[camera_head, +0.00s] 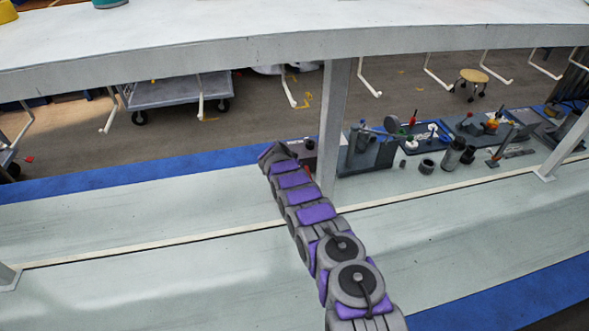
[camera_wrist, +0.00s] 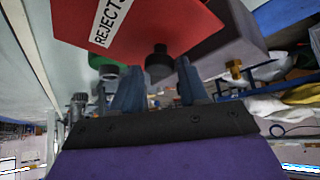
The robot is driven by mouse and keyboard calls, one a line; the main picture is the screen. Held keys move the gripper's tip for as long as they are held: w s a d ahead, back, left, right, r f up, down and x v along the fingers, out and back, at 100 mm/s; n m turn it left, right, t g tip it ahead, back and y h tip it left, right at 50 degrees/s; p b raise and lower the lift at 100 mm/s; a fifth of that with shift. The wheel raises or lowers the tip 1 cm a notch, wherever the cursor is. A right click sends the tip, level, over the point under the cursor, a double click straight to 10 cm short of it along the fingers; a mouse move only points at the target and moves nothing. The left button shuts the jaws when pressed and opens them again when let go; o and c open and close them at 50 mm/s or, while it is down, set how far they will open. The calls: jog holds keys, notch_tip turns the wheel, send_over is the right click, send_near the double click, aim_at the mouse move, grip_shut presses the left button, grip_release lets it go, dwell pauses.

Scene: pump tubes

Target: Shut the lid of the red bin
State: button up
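In the wrist view a red surface (camera_wrist: 165,20) with a white label reading "REJECT" fills the top middle, very close; it appears to belong to the red bin. I cannot tell whether it is the lid or the body, nor how far the lid is open. My gripper (camera_wrist: 158,78) has its two dark fingers apart, just below the red surface. A black round knob-like part (camera_wrist: 159,60) shows between and beyond the fingertips; I cannot tell whether they touch it. In the head view my gripper (camera_head: 274,153) is beside the grey post, and only a sliver of red shows there.
A grey upright post (camera_head: 333,120) stands just right of my gripper. Dark fixtures (camera_head: 368,150), a blue tray (camera_head: 418,138) and several cylinders (camera_head: 453,153) are on the bench to the right. A white shelf (camera_head: 250,35) spans above. The bench on the left (camera_head: 130,215) is clear.

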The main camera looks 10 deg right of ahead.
jog(key=shift+s+a+f, duration=0.1)
jog(key=shift+a, duration=0.05)
jog(key=shift+s+a+r+p, duration=0.3)
jog(key=shift+a+r+p, duration=0.15)
jog(key=shift+r, duration=0.05)
jog(key=p+v, duration=0.4)
jog(key=v, duration=1.1)
jog(key=shift+s+r+p, duration=0.2)
jog(key=shift+r+p, duration=0.15)
jog(key=shift+p, duration=0.05)
